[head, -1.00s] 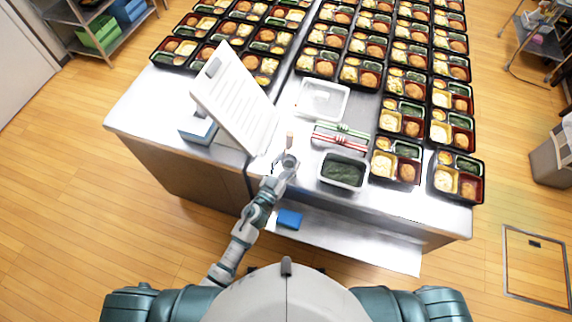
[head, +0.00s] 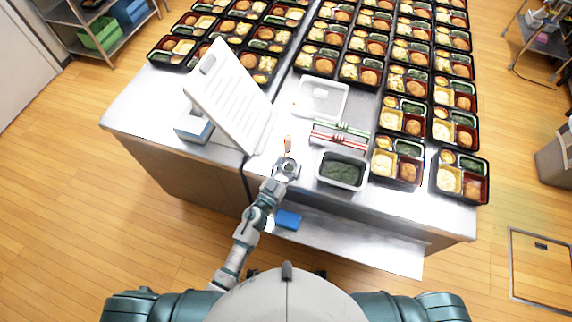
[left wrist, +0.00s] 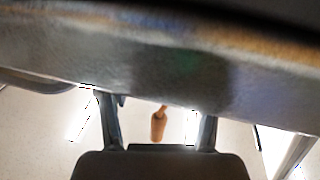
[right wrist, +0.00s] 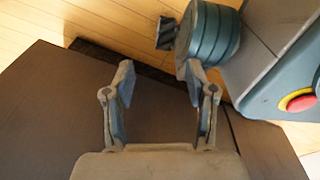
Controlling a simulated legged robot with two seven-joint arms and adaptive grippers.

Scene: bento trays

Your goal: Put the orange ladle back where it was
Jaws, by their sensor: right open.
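In the head view, a short orange-brown handle (head: 288,143), which looks like the ladle's, sticks up just beyond my left gripper (head: 286,168), at the counter's front edge. The left wrist view shows the orange handle (left wrist: 159,124) between the bases of my left fingers. A large blurred grey curved surface (left wrist: 170,65) fills the top of that view and hides the left fingertips. I cannot tell whether the fingers touch the ladle; its bowl is not clear. My right gripper (right wrist: 155,75) is open and empty, low over a dark brown surface.
Several bento trays (head: 459,204) fill the counter's back and right.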

